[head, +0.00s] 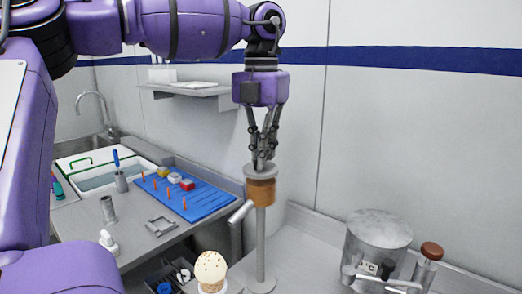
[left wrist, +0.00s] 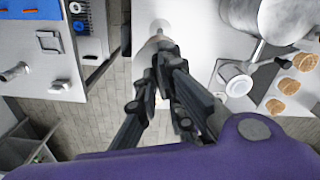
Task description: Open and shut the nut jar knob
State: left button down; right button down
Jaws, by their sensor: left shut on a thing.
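The nut jar (head: 261,191) is a brown-orange container under a round grey lid, held up on a thin grey post with a round foot. A grey spout slants down from its left side. My left gripper (head: 262,163) points straight down over the lid, its fingers closed together on the knob at the top. The fingers hide the knob. In the left wrist view, the closed fingers of my left gripper (left wrist: 165,62) fill the middle and I cannot make out the knob. My right gripper is in neither view.
A speckled ice cream scoop (head: 211,268) stands left of the post. A large metal canister (head: 378,238) and a brown-topped dispenser (head: 430,258) stand to the right. A blue mat (head: 205,201) with small pegs and blocks lies on the left counter. Wall behind.

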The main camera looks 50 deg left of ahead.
pick_arm(q)
jog(key=shift+r+m, duration=0.1)
jog(key=shift+m, duration=0.7)
jog(key=c, duration=1.9)
grip_release()
jog(key=shift+o, duration=0.2)
notch_tip(320, 180, up, 12)
